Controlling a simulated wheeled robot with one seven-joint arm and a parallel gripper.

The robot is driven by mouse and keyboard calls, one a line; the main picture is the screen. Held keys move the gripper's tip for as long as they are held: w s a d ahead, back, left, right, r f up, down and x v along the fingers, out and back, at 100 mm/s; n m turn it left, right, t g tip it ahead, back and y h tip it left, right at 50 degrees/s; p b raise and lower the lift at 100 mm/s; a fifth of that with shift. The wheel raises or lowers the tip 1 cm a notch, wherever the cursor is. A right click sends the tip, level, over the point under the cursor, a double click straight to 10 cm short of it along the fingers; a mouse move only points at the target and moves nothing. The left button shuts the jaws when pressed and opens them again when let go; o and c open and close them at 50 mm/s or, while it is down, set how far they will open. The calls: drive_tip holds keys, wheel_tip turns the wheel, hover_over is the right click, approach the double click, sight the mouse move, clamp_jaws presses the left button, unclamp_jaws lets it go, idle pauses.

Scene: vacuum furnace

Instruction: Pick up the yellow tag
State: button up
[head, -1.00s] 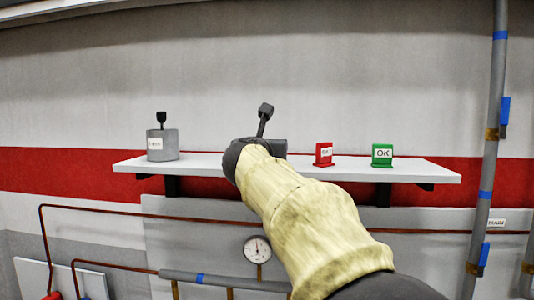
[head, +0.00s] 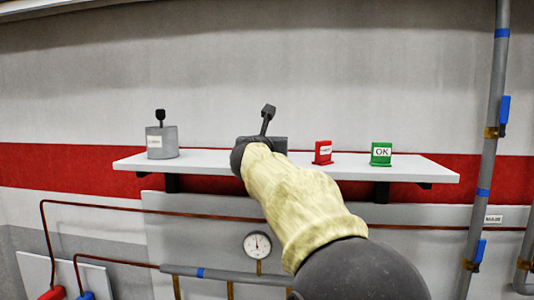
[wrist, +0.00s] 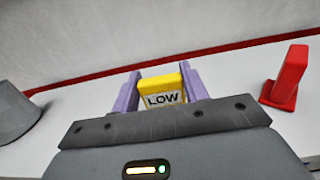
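The yellow tag (wrist: 161,87), with a white label reading LOW, stands upright in the wrist view between the two purple fingers of my gripper (wrist: 161,92). One finger is close on each side of it. I cannot tell whether they press on it or leave a narrow gap. The tag's lower part is hidden behind my gripper body. In the head view my gripper is over the middle of the white shelf (head: 215,162), mostly hidden by my arm, and the yellow tag is not visible there.
A red tag (head: 323,152) stands on the shelf right of my gripper, also visible in the wrist view (wrist: 287,78). A green OK tag (head: 381,154) stands farther right. A grey cylinder (head: 162,143) stands at the left. The wall is behind; a gauge (head: 257,245) and pipes are below.

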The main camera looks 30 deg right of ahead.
drive_tip(key=c, duration=0.4)
wheel_tip(320, 180, up, 10)
drive_tip(key=p, duration=0.3)
drive_tip(key=shift+p, duration=0.35)
